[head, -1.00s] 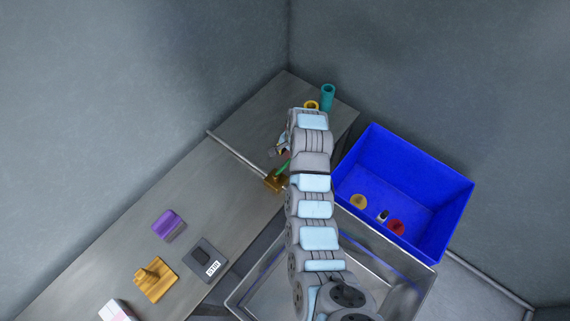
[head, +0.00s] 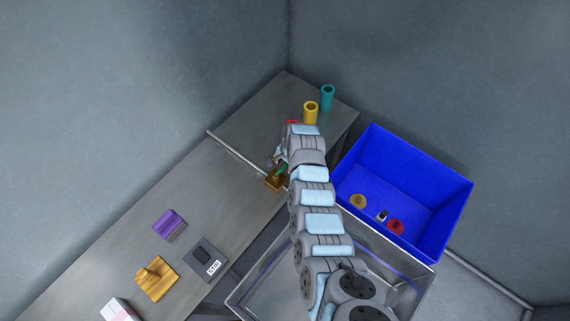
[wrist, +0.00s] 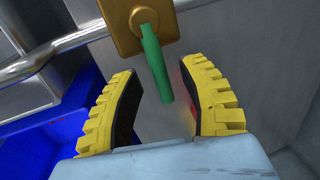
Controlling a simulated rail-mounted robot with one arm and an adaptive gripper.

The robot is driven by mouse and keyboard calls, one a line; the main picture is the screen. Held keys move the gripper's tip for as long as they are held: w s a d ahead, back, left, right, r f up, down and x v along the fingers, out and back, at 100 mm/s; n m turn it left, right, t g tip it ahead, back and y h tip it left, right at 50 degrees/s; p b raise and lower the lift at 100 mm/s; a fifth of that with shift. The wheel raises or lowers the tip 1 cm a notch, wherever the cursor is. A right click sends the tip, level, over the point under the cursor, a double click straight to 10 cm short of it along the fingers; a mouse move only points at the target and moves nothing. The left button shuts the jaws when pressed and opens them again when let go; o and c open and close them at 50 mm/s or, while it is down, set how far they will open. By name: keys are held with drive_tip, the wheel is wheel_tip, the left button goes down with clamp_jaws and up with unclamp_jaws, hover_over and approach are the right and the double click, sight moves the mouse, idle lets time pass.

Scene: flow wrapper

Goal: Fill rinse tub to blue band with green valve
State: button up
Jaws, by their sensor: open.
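The green valve has a brass body (head: 275,181) on a pipe along the bench. Its green handle (head: 282,169) is partly hidden beside my gripper (head: 280,156) in the head view. In the wrist view, my gripper (wrist: 163,76) is open, with yellow ribbed fingers apart. The green handle (wrist: 155,62) hangs from the brass body (wrist: 140,22) and reaches between the fingers, with gaps on both sides. The metal rinse tub (head: 246,292) stands at the bottom, partly hidden by my arm. Part of its blue band (head: 378,262) shows inside; I cannot tell the water level.
A blue bin (head: 446,205) holding several small items stands right of my arm. Yellow (head: 311,113) and teal (head: 328,97) cylinders stand at the bench's far end, with a partly hidden red thing nearby. A purple object (head: 168,224) and a STOP-labelled box (head: 204,260) lie left.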

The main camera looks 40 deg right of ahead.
drive_tip(key=shift+f, duration=0.25)
clamp_jaws()
idle(0.3)
